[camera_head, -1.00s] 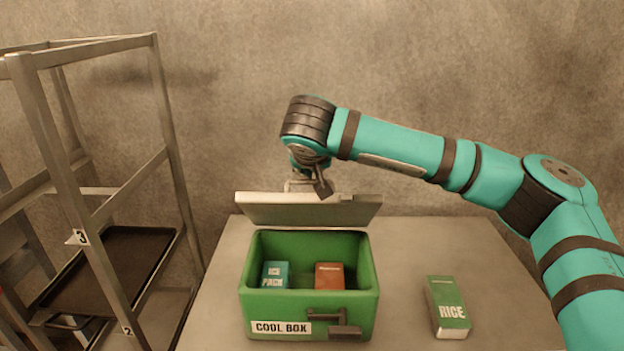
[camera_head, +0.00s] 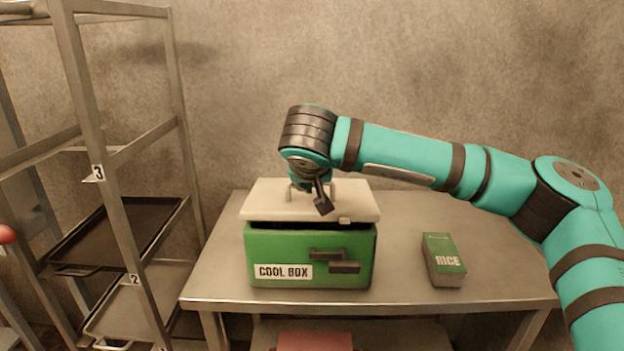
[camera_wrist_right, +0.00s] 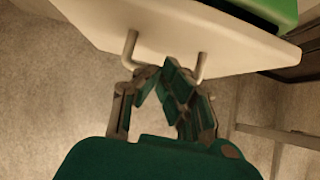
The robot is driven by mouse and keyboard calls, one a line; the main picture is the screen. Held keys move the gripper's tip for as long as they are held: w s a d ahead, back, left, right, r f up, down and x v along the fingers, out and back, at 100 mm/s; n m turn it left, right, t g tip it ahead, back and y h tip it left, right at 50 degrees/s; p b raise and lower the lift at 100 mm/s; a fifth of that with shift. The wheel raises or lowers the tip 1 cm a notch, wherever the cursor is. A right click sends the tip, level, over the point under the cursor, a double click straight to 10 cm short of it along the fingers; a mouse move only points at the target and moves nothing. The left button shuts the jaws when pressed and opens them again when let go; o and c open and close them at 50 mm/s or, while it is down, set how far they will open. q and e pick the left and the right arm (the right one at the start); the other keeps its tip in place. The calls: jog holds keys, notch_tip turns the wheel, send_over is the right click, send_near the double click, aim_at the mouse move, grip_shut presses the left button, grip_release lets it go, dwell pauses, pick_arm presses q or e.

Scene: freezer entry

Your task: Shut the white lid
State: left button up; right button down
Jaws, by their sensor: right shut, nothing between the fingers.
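The white lid (camera_head: 262,205) lies over the green cool box (camera_head: 300,243), tilted slightly, with a dark gap along the box's front rim. My right gripper (camera_head: 318,195) is at the top of the lid; its fingers are shut with nothing between them. In the right wrist view, the shut fingers (camera_wrist_right: 168,72) are close to the lid (camera_wrist_right: 165,28), between two bent metal posts on it. Whether they touch the lid I cannot tell. The box's contents are hidden under the lid. My left gripper is not in view.
A green rice carton (camera_head: 443,260) stands on the metal table (camera_head: 405,285) right of the box. A metal rack (camera_head: 95,150) with dark trays stands at the left. A concrete wall is behind. The table is clear between box and carton.

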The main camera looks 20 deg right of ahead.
jog(key=shift+s+a+f+b, duration=0.1)
jog(key=shift+s+f+b, duration=0.15)
jog(key=shift+f, duration=0.2)
jog(key=shift+s+f+b, duration=0.15)
jog(key=shift+f+b, duration=0.05)
jog(key=shift+f, duration=0.2)
